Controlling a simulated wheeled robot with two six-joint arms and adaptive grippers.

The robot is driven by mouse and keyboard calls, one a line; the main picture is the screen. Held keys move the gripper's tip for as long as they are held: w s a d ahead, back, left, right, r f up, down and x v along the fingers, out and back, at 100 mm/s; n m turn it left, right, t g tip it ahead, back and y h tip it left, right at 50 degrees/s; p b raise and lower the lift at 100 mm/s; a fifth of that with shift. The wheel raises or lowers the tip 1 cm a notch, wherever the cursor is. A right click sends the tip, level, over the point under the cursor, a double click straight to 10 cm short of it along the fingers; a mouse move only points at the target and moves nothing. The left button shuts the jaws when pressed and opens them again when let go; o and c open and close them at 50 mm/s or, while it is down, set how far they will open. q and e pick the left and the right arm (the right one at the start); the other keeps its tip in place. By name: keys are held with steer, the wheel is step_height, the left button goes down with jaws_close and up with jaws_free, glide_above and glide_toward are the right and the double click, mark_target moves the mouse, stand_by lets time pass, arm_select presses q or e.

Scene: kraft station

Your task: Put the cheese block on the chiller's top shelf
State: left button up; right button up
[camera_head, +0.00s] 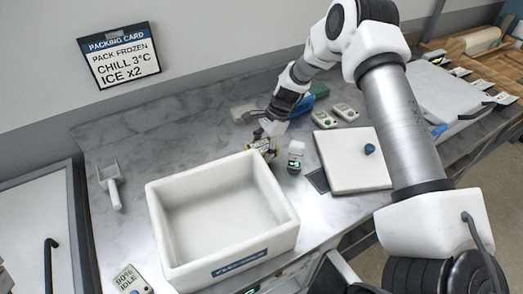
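My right arm reaches in from the right, and its gripper (264,144) points down behind the white foam box. The fingertips are small and partly hidden, so I cannot tell whether they are open or shut. A small yellowish patch shows at the fingertips; I cannot tell whether it is the cheese block or part of the gripper. No cheese block is clearly seen elsewhere. A white-panelled cabinet (30,225) with a black handle stands at the lower left; it may be the chiller, but no shelf shows. My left gripper is not in view.
The open, empty foam box (165,222) fills the counter's middle front. A small white container (295,157), a white lid (347,160) with a blue knob and handheld devices (335,115) lie to its right. A white scoop (112,186) lies left. A packing card (119,55) hangs behind.

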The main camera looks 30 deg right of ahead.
steer(key=shift+s+f, duration=0.15)
steer(key=shift+f, duration=0.75)
steer(key=shift+w+f, duration=0.2)
steer(key=shift+f, duration=0.05)
steer(key=o, duration=1.3)
steer(key=shift+r, duration=0.1)
steer(key=shift+o, duration=0.2)
steer(key=shift+s, duration=0.15)
steer(key=shift+r, duration=0.1)
